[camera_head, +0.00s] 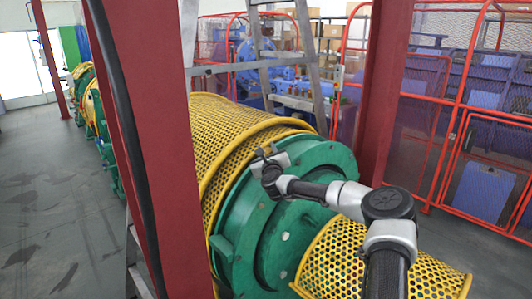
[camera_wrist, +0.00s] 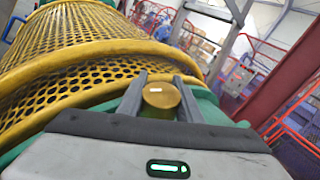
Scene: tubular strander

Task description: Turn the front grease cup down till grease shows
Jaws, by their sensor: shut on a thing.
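In the wrist view the front grease cup (camera_wrist: 161,96) is a round, brass-coloured cap with a small bright highlight on its top. My gripper (camera_wrist: 160,92) has one grey finger on each side of the cup and is shut on it. In the head view my gripper (camera_head: 267,152) is at the top of the green round housing (camera_head: 245,225), beside the yellow perforated guard. The cup itself is too small and covered to make out there. I see no grease around the cup; its lower part is hidden behind my gripper body.
A yellow perforated guard (camera_head: 235,128) lies behind the housing, and another yellow guard (camera_head: 335,262) is in front. Red posts (camera_head: 160,150) and (camera_head: 383,85) stand at both sides. A grey ladder (camera_head: 307,60) stands behind. Red mesh fencing (camera_head: 425,110) is at right.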

